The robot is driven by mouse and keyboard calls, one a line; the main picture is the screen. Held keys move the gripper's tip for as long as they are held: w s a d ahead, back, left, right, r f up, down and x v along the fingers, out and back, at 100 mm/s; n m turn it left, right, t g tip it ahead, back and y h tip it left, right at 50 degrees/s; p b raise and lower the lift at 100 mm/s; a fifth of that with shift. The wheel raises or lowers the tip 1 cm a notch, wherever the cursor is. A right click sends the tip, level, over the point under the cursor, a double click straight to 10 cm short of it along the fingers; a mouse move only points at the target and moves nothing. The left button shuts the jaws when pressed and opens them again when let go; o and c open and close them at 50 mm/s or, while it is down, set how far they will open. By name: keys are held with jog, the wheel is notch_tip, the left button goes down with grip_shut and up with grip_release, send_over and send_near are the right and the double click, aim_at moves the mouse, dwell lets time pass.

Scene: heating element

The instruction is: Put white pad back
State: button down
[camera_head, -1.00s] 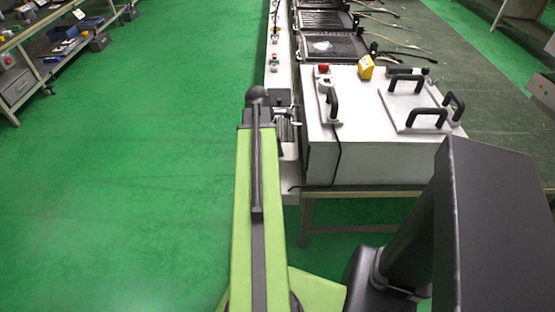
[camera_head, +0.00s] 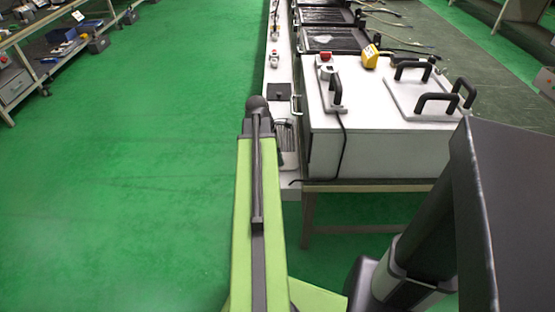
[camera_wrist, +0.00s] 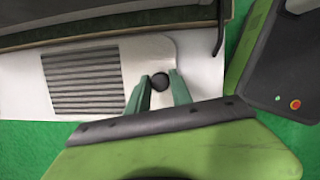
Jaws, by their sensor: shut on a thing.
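In the wrist view, a white pad (camera_wrist: 143,52) with a rounded corner lies flat beside a grey ribbed grille. A round black knob (camera_wrist: 160,82) stands on the pad. My gripper (camera_wrist: 161,77) has its two green fingers on either side of this knob, shut on it. The pad's lower part is hidden by my gripper. I cannot tell whether the pad rests on the surface below or is slightly lifted. In the head view, my gripper is hidden behind my own arm.
A large white box (camera_head: 370,150) stands right of my arm, with a white plate (camera_head: 405,100) and black handles on top. A black cable (camera_head: 343,150) hangs down its front left. The grey grille (camera_wrist: 82,78) is left of my gripper. Open green floor (camera_head: 140,180) lies left.

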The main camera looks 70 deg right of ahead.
jog(key=c, duration=1.1)
grip_release()
jog(key=shift+c, duration=0.2)
jog(key=p+v, duration=1.1)
jog(key=v, duration=0.1)
jog(key=shift+p, duration=0.4)
